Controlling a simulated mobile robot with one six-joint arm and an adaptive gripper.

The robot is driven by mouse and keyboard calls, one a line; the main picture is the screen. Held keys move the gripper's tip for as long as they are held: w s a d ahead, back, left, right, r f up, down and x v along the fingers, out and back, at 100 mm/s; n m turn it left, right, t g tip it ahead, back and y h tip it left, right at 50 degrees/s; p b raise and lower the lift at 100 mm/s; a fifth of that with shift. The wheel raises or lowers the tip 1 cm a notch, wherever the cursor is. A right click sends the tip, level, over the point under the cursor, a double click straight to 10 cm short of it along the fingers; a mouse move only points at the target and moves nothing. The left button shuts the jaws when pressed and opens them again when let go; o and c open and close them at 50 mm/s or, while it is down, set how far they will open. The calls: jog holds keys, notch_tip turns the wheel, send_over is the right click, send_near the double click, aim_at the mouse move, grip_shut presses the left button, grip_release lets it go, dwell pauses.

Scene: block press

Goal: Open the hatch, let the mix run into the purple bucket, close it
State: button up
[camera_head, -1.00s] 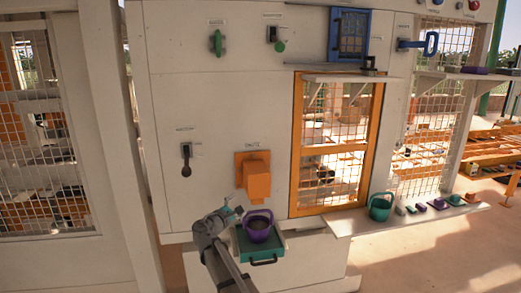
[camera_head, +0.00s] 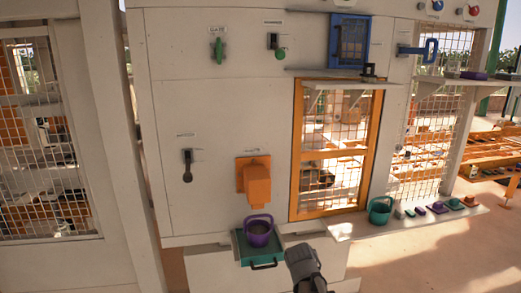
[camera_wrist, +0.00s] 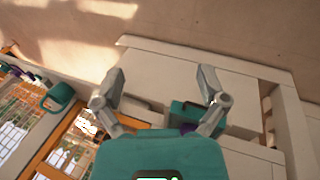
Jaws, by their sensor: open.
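The purple bucket (camera_head: 258,232) stands upright on a teal tray (camera_head: 240,252), below the orange spout (camera_head: 257,183) on the wall. Its inside looks dull brown; I cannot tell how full it is. A blue-framed hatch-like panel (camera_head: 349,40) at the upper right looks shut. In the wrist view my gripper (camera_wrist: 162,84) is open and empty, with the teal tray (camera_wrist: 180,107) beyond the right finger and only a sliver of the purple bucket (camera_wrist: 188,127) showing. My wrist is at the bottom of the head view, right of the tray; its fingers are hidden there.
A black lever (camera_head: 187,166) hangs left of the spout. A teal bucket (camera_head: 380,210) and small coloured blocks (camera_head: 437,206) sit on the right ledge.

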jog(key=s+m+g+y, duration=0.1)
jog(key=s+m+y, duration=0.2)
jog(key=s, duration=0.4)
jog(key=shift+s+d+f+g+y+p, duration=0.15)
jog(key=shift+s+d+g+y+p, duration=0.15)
jog(key=shift+g, duration=0.1)
dwell(0.8)
